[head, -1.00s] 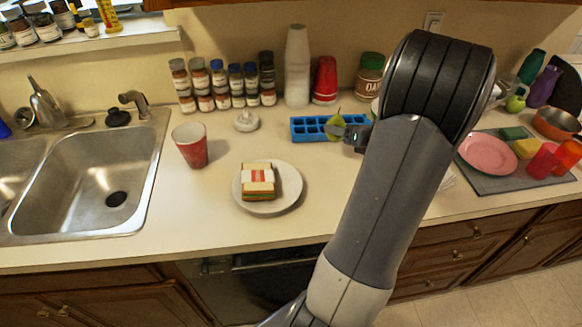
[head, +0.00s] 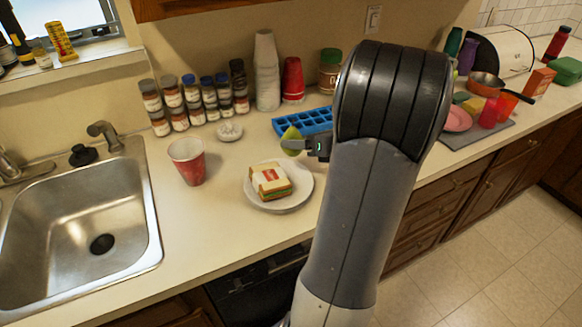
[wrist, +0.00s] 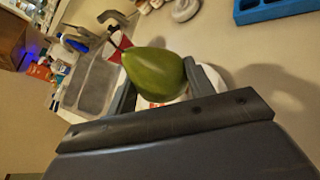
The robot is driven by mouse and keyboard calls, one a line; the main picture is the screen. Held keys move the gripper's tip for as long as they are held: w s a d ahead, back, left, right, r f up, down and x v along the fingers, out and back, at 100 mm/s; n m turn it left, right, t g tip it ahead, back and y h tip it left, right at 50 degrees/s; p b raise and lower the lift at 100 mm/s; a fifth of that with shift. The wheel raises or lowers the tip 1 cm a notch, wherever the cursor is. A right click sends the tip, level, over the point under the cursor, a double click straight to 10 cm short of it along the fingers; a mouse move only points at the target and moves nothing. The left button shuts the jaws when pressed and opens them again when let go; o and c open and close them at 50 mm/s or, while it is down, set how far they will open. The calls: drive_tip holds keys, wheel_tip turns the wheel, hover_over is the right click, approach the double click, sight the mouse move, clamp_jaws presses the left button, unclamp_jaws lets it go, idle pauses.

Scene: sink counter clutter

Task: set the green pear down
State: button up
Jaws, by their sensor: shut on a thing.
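The green pear (head: 291,141) is held by my gripper (head: 298,146) above the counter, between the plate and the blue ice tray in the head view. In the wrist view the pear (wrist: 154,74) sits between the two fingers of my gripper (wrist: 157,80), which is shut on it. The pear hides most of the plate and sandwich behind it there. I cannot tell its exact height above the counter.
A white plate (head: 306,190) with a sandwich (head: 270,181) lies in front of the pear. A blue ice tray (head: 309,122) is behind it, a red cup (head: 188,161) to the left. A white knob-like item (head: 229,131) stands left. Bare counter (head: 237,153) shows between.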

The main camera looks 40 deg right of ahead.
drive_tip(key=shift+f, duration=2.85)
drive_tip(key=shift+f+b, duration=0.4)
drive_tip(key=shift+f, duration=0.25)
drive_tip(key=o, duration=1.1)
drive_tip(key=shift+c, duration=0.2)
drive_tip(key=shift+r, duration=0.1)
drive_tip(key=shift+r, duration=0.2)
drive_tip(key=v, duration=1.2)
drive_tip(key=shift+r, duration=0.35)
